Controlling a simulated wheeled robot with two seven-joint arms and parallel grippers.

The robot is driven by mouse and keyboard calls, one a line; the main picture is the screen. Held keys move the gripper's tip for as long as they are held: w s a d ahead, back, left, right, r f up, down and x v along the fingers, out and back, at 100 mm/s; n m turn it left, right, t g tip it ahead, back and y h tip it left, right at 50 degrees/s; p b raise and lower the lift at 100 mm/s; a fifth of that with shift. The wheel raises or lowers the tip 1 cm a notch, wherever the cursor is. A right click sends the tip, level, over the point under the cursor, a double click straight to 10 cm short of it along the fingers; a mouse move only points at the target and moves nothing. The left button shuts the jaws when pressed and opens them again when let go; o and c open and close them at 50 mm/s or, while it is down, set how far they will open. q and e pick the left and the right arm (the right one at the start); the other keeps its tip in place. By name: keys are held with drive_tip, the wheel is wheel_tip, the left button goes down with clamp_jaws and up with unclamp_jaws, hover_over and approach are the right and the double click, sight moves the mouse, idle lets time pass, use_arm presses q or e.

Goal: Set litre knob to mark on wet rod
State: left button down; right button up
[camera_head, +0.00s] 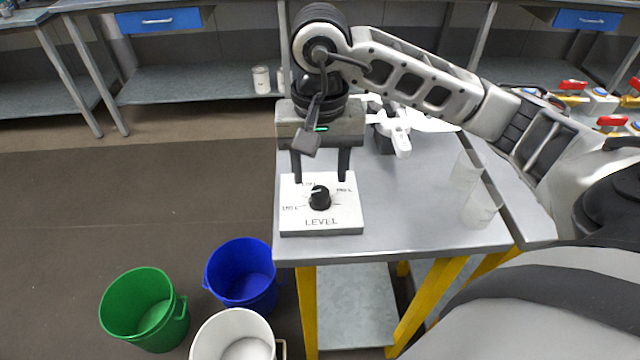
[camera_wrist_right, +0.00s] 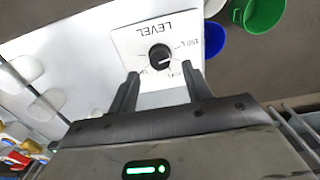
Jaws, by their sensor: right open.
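The black level knob (camera_head: 320,197) sits on a white panel (camera_head: 345,222) marked LEVEL, at the front left of the grey table. The knob also shows in the right wrist view (camera_wrist_right: 160,57), with a pale pointer line. Litre marks surround it; one at the panel's left looks like 150 L, the others are too small to read. My right gripper (camera_head: 320,176) is open and empty, pointing down. Its fingertips straddle the space just behind the knob, apparently above the panel, and do not grip it. I cannot identify a wet rod. My left gripper is not in view.
A white bladed part (camera_head: 400,135) lies on the table (camera_head: 420,220) behind the panel. Two translucent containers (camera_head: 482,207) stand at the right. Green (camera_head: 140,305), blue (camera_head: 242,272) and white (camera_head: 232,335) buckets stand on the floor. Red-handled valves (camera_head: 612,121) are far right.

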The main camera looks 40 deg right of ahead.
sight(320, 191)
wheel_tip(320, 191, down, 3)
drive_tip(key=shift+r, duration=0.15)
drive_tip(key=shift+f, duration=0.7)
drive_tip(key=c, duration=1)
drive_tip(key=shift+o, duration=0.2)
